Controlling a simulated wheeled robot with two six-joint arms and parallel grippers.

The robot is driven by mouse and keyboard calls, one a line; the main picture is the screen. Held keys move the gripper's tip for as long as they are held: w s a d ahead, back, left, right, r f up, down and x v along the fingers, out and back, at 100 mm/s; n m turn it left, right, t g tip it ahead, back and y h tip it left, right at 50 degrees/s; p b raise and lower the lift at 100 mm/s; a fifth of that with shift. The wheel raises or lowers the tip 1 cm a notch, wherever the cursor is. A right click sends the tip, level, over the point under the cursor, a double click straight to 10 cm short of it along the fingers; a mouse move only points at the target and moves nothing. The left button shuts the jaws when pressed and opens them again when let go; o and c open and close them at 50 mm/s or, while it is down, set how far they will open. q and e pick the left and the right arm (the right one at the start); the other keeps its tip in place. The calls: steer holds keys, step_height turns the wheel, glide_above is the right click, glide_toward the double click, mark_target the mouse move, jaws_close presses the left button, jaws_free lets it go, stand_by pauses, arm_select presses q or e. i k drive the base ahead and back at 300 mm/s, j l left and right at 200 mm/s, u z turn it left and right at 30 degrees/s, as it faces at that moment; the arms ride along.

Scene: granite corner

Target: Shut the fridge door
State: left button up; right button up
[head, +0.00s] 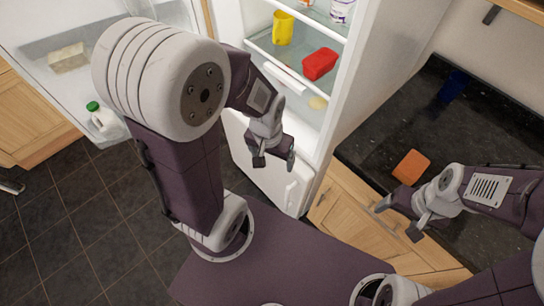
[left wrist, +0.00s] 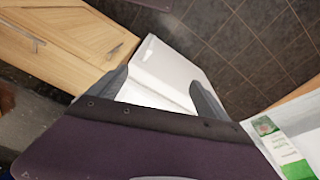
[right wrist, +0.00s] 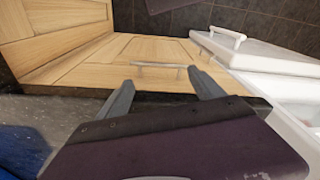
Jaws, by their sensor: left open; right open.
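The white fridge (head: 392,50) stands open at the top centre of the head view. Its upper door (head: 50,18) is swung wide out to the left, inner shelves facing me, its outer edges cut off by the frame. My left arm covers part of the opening. My left gripper (head: 274,161) is open and empty in front of the fridge, above the lower white door (head: 285,188), apart from the upper door. The left gripper also shows in the left wrist view (left wrist: 160,88). My right gripper (head: 398,220) is open and empty by the counter edge, far from the door.
The door shelves hold a pale block (head: 69,57) and a green-capped bottle (head: 101,115). Inside the fridge are a yellow jug (head: 283,28) and a red container (head: 320,64). An orange block (head: 411,167) lies on the dark counter (head: 385,135).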

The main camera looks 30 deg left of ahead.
mark_target(29, 29)
steer(key=k+j+z, duration=0.25)
steer(key=j, duration=0.65)
steer(key=k+j+z, duration=0.25)
steer(key=k+j, duration=0.3)
steer(key=j, duration=0.25)
steer(key=k+j+z, duration=0.2)
steer(key=k+j, duration=0.3)
steer(key=j, duration=0.2)
steer(key=k+j+z, duration=0.25)
steer(key=k+j, duration=0.25)
steer(key=j, duration=0.15)
steer(key=j+z, duration=0.1)
steer(key=j, duration=0.35)
steer(key=k+j+z, duration=0.1)
steer(key=j, duration=0.75)
steer(key=k+j+z, duration=0.15)
steer(key=j, duration=0.25)
steer(key=k+j+z, duration=0.1)
steer(key=j, duration=0.35)
steer(key=k+j+z, duration=0.1)
steer(key=j, duration=0.3)
steer(key=k+j, duration=0.1)
steer(key=j, duration=0.3)
steer(key=k+j+z, duration=0.15)
steer(key=j, duration=0.25)
